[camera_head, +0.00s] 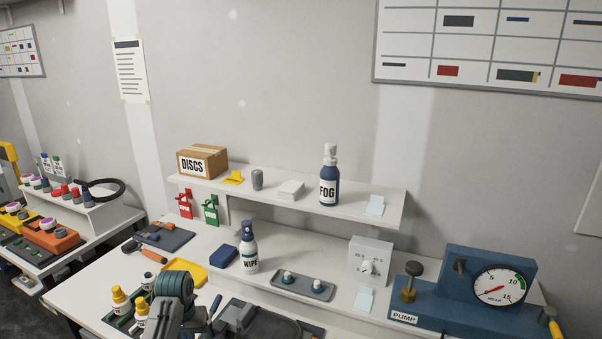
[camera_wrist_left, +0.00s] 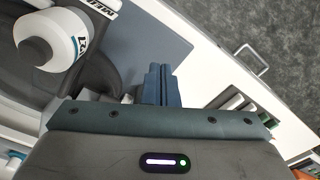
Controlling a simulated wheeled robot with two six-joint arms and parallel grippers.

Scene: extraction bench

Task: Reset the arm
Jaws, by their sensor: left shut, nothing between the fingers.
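My left gripper (camera_wrist_left: 157,85) shows in the left wrist view with its two blue-grey fingers together and nothing between them. It hangs over a blue-grey mat near the bench's front edge. A white bottle (camera_wrist_left: 68,38) with a dark cap and partly readable black lettering is close by, left of the fingers and apart from them. In the head view, part of my arm shows at the bottom edge, but I cannot make out the fingertips there. My right gripper is in neither view.
The bench (camera_head: 88,287) carries a spray bottle marked WIPE (camera_head: 249,254), a grey tray (camera_head: 303,292), a yellow tray (camera_head: 197,272) and a blue pump (camera_head: 455,316). A raised shelf (camera_head: 230,184) holds the DISCS box (camera_head: 202,161) and FOG bottle (camera_head: 328,184). A handle (camera_wrist_left: 250,60) juts out in front.

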